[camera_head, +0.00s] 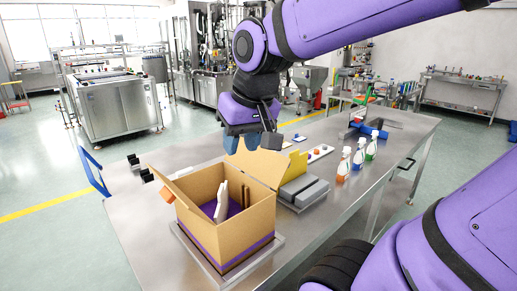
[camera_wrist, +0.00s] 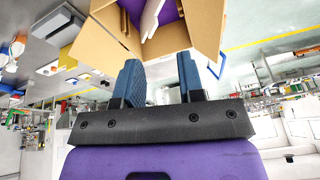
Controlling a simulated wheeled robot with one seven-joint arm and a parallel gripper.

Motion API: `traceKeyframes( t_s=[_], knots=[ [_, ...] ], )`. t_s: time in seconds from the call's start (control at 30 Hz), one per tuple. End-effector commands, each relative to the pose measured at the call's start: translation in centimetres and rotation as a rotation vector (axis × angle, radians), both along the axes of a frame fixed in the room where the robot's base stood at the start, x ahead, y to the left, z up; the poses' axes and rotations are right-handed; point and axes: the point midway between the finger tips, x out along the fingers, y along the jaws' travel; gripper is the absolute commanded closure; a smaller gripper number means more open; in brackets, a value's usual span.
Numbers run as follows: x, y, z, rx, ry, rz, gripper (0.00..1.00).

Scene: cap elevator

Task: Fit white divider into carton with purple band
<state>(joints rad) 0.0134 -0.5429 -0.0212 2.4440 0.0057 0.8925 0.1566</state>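The open cardboard carton (camera_head: 240,234) with a purple band near its base stands on a metal plate on the near left of the table. Its flaps are spread outward and its inner floor looks purple. The white divider (camera_head: 221,203) is inside the carton, upright and slightly tilted, its top about at rim height. I cannot tell whether it is fully seated. My gripper (camera_head: 255,142) is above and behind the carton, apart from the divider. In the wrist view, its blue fingers (camera_wrist: 160,82) are apart with nothing between them; the carton (camera_wrist: 197,22) and divider (camera_wrist: 152,17) show beyond.
Grey blocks (camera_head: 304,191) lie right of the carton, near a yellow piece (camera_head: 293,166). Several spray bottles (camera_head: 358,160) stand farther right. A blue handle (camera_head: 95,172) sits at the table's left edge. Bare tabletop (camera_head: 345,205) lies at the front right.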

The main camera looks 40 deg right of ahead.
Motion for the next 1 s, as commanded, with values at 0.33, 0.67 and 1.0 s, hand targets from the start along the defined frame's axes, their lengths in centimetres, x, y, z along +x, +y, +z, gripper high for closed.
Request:
traceKeyframes(
  t_s=[0.33, 0.67, 1.0],
  knots=[
    [-5.7, 1.0, 0.7, -0.073, -0.108, 0.166, 0.64],
    [-6.0, 1.1, 0.7, -0.078, -0.113, 0.177, 0.64],
    [-4.2, 0.8, 0.5, -0.049, -0.08, 0.148, 0.6]
  ],
)
